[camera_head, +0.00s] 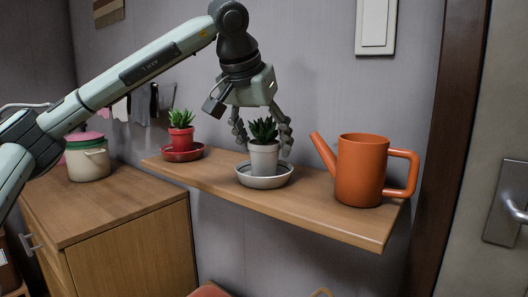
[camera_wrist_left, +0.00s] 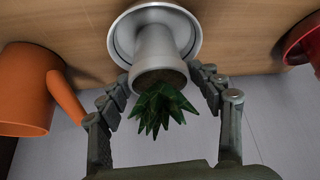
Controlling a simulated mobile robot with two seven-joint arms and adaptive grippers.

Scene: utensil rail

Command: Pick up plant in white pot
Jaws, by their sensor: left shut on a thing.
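The plant in the white pot (camera_head: 264,156) stands upright in a white saucer (camera_head: 272,182) on the wooden shelf. Its dark green spiky leaves (camera_head: 263,130) show above the rim. My left gripper (camera_head: 264,148) comes down from above, with one finger on each side of the pot, shut on it. In the left wrist view the white pot (camera_wrist_left: 158,55) and its leaves (camera_wrist_left: 157,108) sit between the two fingers (camera_wrist_left: 163,82), near the pot's rim. The pot is at its saucer; I cannot tell any gap. My right gripper is not in view.
An orange watering can (camera_head: 360,170) stands right of the pot on the shelf (camera_head: 330,218), its spout pointing toward the pot. A plant in a red pot (camera_head: 181,138) is on the left. A cream lidded pot (camera_head: 88,162) stands on the lower cabinet (camera_head: 110,215).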

